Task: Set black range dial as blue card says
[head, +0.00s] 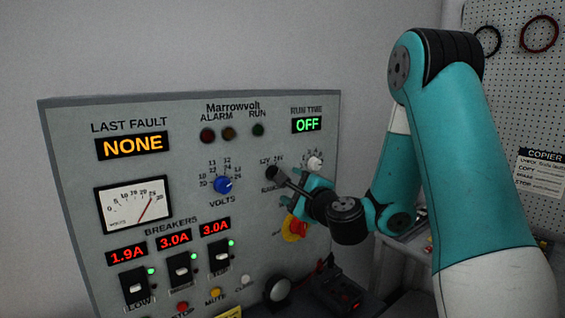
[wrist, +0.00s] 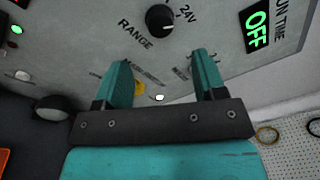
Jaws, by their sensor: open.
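The black range dial (head: 275,176) sits on the grey panel, under the labels 12V and 24V. In the wrist view the dial (wrist: 160,18) shows at the top between the words RANGE and 24V, with a small pale mark on its face; I cannot tell exactly which setting it points to. My gripper (head: 299,186) is beside the dial in the head view. In the wrist view its two teal fingers (wrist: 161,62) are apart with nothing between them, and the dial lies beyond the tips.
The panel has a blue VOLTS knob (head: 222,184), a white knob (head: 315,163) under the green OFF display (head: 307,124), and a red-and-yellow stop button (head: 295,227) below my gripper. Breaker switches (head: 181,271) line the lower left. A pegboard (head: 510,75) stands at right.

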